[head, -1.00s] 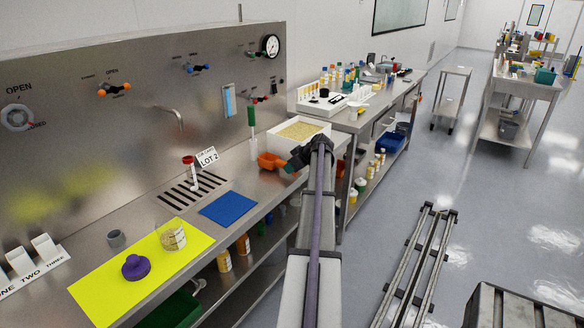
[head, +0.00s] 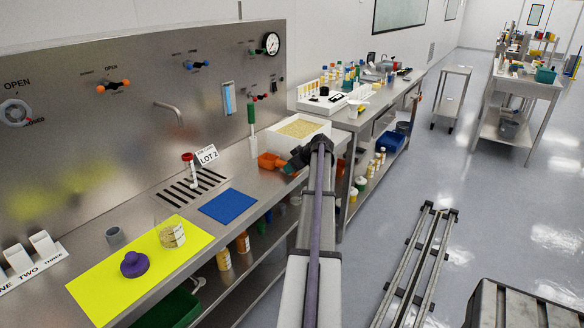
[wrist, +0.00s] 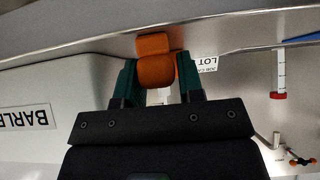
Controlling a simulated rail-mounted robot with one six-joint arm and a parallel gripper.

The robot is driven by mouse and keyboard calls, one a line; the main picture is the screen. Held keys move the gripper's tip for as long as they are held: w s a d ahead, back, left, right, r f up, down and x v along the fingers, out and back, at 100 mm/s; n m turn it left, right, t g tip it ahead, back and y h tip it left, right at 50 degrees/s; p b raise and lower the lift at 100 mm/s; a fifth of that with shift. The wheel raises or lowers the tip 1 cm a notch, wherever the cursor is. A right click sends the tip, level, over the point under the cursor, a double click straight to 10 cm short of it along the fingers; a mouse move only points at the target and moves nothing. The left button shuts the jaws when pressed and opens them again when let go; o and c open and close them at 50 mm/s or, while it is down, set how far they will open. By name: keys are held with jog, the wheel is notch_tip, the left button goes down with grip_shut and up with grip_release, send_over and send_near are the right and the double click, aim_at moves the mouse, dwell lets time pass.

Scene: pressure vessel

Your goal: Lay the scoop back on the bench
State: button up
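The orange scoop (head: 268,161) is at the bench's right end, in front of the white tub of grain (head: 312,145). My gripper (head: 291,167) reaches it from the right. In the wrist view the scoop (wrist: 155,68) sits between the green fingertips of my gripper (wrist: 157,80), with a finger close against each side. It appears gripped. The steel bench (head: 180,228) lies below. I cannot tell whether the scoop touches the bench top or hangs just above it. My gripper hides part of the scoop in the head view.
A LOT 2 card (head: 207,155), a red-capped tube (head: 190,168) and a blue mat (head: 228,205) are left of the scoop. A green-handled tool (head: 252,125) stands behind it. A yellow mat (head: 95,285) holds a jar and a purple item. Bare bench lies between the mats.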

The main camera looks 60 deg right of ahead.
jog(key=o, duration=0.4)
jog(key=p+v, duration=0.7)
jog(key=v, duration=0.3)
jog(key=shift+s+r+p, duration=0.25)
jog(key=shift+p, duration=0.05)
